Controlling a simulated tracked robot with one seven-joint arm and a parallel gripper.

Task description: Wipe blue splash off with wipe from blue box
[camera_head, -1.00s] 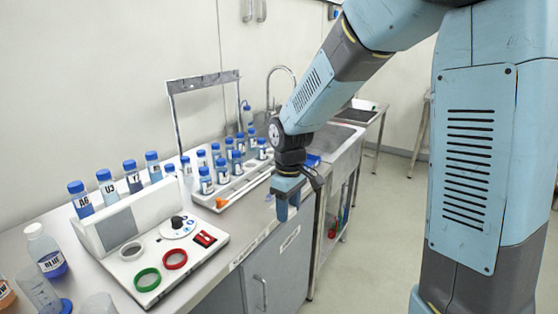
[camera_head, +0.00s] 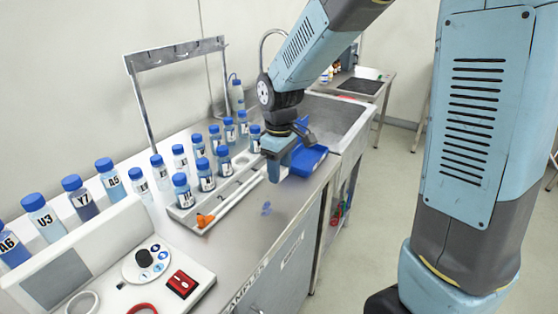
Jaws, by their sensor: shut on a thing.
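The blue splash (camera_head: 266,208) is a small blue patch on the bare steel bench top, right of the sample rack. The blue box (camera_head: 310,160) stands on the bench near the sink, partly behind my gripper. My gripper (camera_head: 280,172) points down just left of the box and beyond the splash, apart from the splash. It is shut on a small pale thing, likely the wipe, mostly hidden by the fingers.
A rack (camera_head: 232,191) with several blue-capped bottles and an orange-tipped rod stands left of the gripper. A metal frame (camera_head: 140,105) rises behind it. A white device (camera_head: 135,255) sits front left. The sink (camera_head: 335,118) lies beyond the box. The bench around the splash is clear.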

